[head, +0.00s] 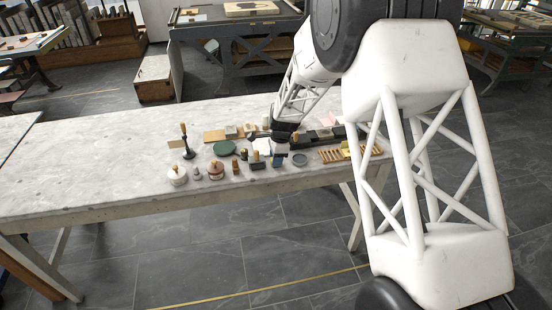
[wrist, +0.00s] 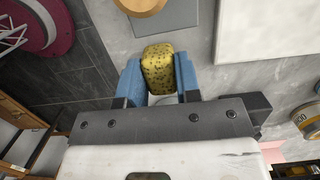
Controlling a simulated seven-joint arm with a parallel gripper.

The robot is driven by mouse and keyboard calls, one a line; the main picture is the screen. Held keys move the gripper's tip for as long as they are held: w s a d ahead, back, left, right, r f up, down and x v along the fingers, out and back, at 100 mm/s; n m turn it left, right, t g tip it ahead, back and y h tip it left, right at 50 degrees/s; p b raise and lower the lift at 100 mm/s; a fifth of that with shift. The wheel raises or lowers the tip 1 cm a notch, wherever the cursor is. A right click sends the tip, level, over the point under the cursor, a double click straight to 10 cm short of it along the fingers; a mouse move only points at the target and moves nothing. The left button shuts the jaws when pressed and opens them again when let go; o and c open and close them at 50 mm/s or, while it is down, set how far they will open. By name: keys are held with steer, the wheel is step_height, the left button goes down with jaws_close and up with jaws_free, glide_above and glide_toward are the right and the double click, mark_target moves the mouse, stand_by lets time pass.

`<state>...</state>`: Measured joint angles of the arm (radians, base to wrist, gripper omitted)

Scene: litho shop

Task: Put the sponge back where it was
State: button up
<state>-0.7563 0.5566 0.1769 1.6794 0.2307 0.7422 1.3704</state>
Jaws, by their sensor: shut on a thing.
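The sponge (wrist: 159,68) is a yellow block with dark specks. In the wrist view it sits between the two blue fingers of my gripper (wrist: 158,78), which is shut on it. In the head view my gripper (head: 281,150) is low over the right part of the marble-topped table (head: 110,150), among the small items. I cannot make out the sponge there. In the wrist view a pale grey surface lies below it, and I cannot tell the gap.
A wooden-handled tool (head: 187,142) stands upright further left. The table's left half is clear.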

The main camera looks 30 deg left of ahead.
steer(key=shift+f, duration=0.15)
steer(key=o, duration=0.8)
steer(key=shift+o, duration=0.2)
step_height(320, 180, up, 12)
steer(key=w+d, duration=0.1)
steer(key=shift+w+d, duration=0.15)
stand_by(0.3)
steer(key=shift+d, duration=0.1)
stand_by(0.8)
